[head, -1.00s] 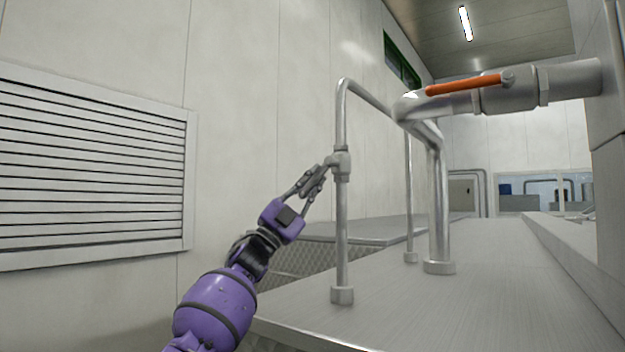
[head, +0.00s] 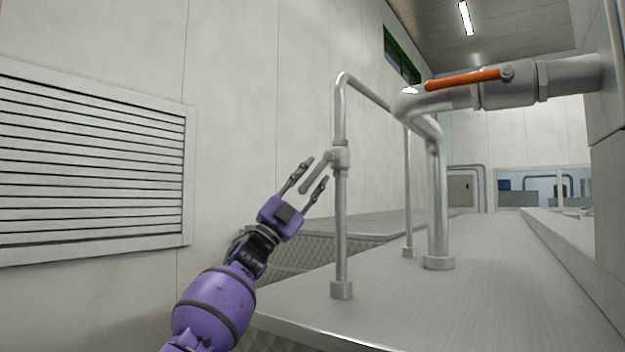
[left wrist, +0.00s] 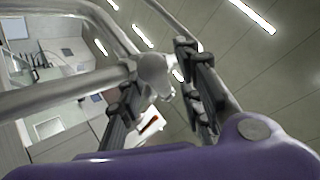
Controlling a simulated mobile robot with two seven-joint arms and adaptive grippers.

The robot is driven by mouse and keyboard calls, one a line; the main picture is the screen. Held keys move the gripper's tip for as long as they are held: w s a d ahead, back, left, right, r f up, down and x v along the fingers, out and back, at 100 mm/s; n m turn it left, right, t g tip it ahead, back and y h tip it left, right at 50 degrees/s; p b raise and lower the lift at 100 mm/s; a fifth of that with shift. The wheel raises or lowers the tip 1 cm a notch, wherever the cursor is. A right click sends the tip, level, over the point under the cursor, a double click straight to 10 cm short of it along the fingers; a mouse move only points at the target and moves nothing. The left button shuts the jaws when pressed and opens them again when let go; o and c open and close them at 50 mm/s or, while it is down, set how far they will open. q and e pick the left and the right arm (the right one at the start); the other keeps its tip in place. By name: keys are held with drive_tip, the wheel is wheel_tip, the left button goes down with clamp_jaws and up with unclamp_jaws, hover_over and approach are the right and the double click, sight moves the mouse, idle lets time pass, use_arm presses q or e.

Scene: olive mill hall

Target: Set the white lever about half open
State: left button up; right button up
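The white lever (head: 317,172) looks light grey in the head view. It slants down and left from a small valve body (head: 341,157) on a thin upright pipe. My left gripper (head: 316,169) is open, with its fingers spread on either side of the lever. I cannot tell whether a finger touches it. In the left wrist view, the open fingers of my left gripper (left wrist: 160,75) show with the valve body (left wrist: 154,72) between and beyond them. The lever is hard to make out there. My right gripper is not in view.
A thicker pipe with an orange lever (head: 463,80) runs to the upper right. The thin pipe (head: 341,230) stands on a metal counter (head: 470,310) and bends back at its top. A louvred vent (head: 90,165) is on the left wall. Space left of the gripper is clear.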

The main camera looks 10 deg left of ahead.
use_arm(q)
drive_tip(key=v, duration=1.1)
drive_tip(key=shift+s+f, duration=0.15)
drive_tip(key=shift+f, duration=0.1)
drive_tip(key=shift+a, duration=0.15)
